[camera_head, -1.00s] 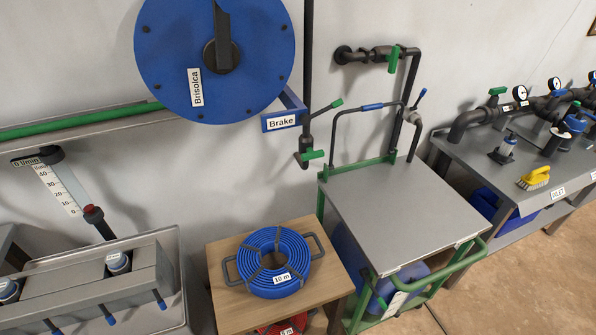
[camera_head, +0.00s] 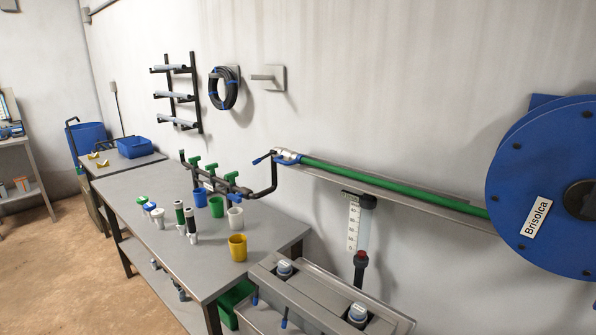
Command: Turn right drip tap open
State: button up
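A dark pipe manifold (camera_head: 222,187) stands at the back of a grey table in the head view. Three green tap handles sit along it: the left one (camera_head: 194,161), the middle one (camera_head: 209,167) and the right one (camera_head: 231,176). They look like the drip taps, with the right one nearest the pipe bend. A small white label (camera_head: 209,187) on the manifold is too small to read. How far each tap is turned is too small to tell. My gripper is not in view.
Coloured cups, including a yellow cup (camera_head: 237,247), and several small fittings stand on the grey table (camera_head: 175,262) before the manifold. A green pipe (camera_head: 390,187) runs right to a blue reel (camera_head: 545,190). A grey trough (camera_head: 320,295) stands at the front. Floor at left is clear.

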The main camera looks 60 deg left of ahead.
aim_at(231, 176)
jog(key=u, duration=2)
jog(key=j+u, duration=0.15)
jog(key=i+l, duration=0.05)
